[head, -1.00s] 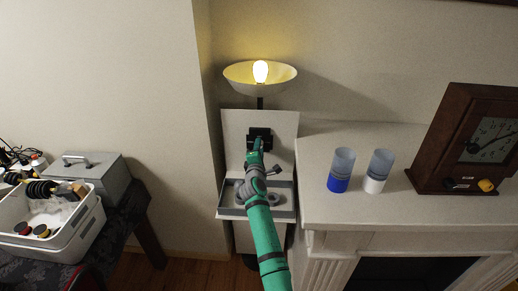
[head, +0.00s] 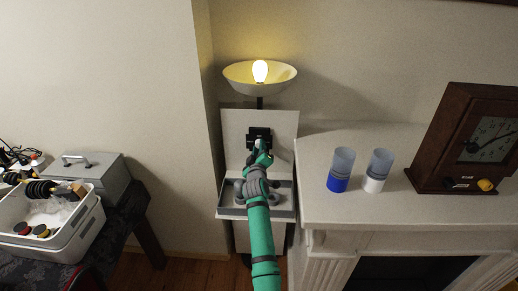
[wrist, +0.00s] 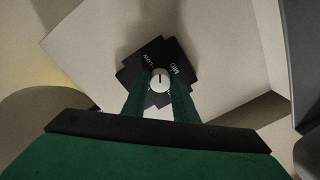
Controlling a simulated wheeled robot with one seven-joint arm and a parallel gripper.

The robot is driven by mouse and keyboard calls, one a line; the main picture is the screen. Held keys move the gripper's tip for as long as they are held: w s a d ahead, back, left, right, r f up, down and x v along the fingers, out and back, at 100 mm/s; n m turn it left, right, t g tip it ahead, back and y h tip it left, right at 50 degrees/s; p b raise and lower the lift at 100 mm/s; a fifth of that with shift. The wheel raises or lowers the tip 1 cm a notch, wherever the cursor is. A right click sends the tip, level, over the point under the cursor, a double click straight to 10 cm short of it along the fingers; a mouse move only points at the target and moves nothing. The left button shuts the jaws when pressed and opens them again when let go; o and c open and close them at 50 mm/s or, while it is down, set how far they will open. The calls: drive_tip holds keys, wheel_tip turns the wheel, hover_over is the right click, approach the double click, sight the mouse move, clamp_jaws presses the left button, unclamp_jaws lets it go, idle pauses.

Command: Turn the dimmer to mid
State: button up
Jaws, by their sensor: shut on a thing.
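The dimmer is a black plate (head: 259,133) on a pale upright panel below a lit lamp. In the wrist view, its round white knob (wrist: 159,80) has a dark pointer line. The line points up in the picture, between the printed words LOW and MID (wrist: 174,69). My gripper (wrist: 160,88) is shut on the knob, with one green finger on each side. In the head view, my gripper (head: 262,147) covers the knob and the plate's lower part. Any further label on the plate is hidden.
The lamp's bowl (head: 260,80) stands above the panel, its bulb glowing. A shallow grey tray (head: 226,210) lies below the dimmer. Two cups, blue (head: 338,184) and white (head: 375,184), and a brown clock (head: 470,140) stand on the mantel at right.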

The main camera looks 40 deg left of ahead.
drive_tip(key=m, duration=1.1)
drive_tip(key=shift+s+a+f+m, duration=0.1)
drive_tip(key=shift+f+m, duration=0.1)
drive_tip(key=shift+m, duration=0.1)
idle(0.4)
drive_tip(key=o, duration=1)
drive_tip(key=shift+o, duration=0.2)
drive_tip(key=shift+r, duration=0.1)
drive_tip(key=v, duration=1)
drive_tip(key=shift+s+d, duration=0.25)
drive_tip(key=shift+d, duration=0.1)
